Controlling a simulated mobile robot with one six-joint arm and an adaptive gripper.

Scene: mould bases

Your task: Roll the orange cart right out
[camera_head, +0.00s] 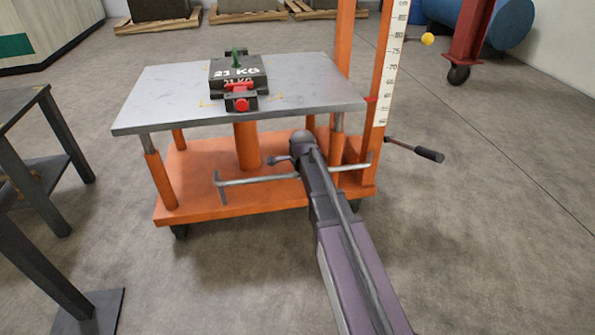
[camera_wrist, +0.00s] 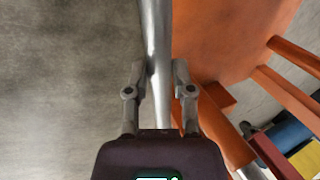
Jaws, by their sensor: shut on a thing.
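The orange cart (camera_head: 190,188) stands on the floor in the middle of the head view, with a grey tabletop (camera_head: 160,97) on posts above its base. A metal push bar (camera_head: 252,181) runs across its near side. In the wrist view the bar (camera_wrist: 156,30) passes between the fingers of my gripper (camera_wrist: 159,75), which is shut on it. The cart's orange base (camera_wrist: 215,40) shows right of the bar. In the head view my arm hides the fingers and part of the bar.
A dark block marked 21 KG (camera_head: 226,76) with a red-knobbed clamp (camera_head: 240,99) rests on the tabletop. A dark stand (camera_head: 40,108) is at the left. A black-handled lever (camera_head: 428,154) sticks out right of the cart. Open floor (camera_head: 480,230) lies right and in front.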

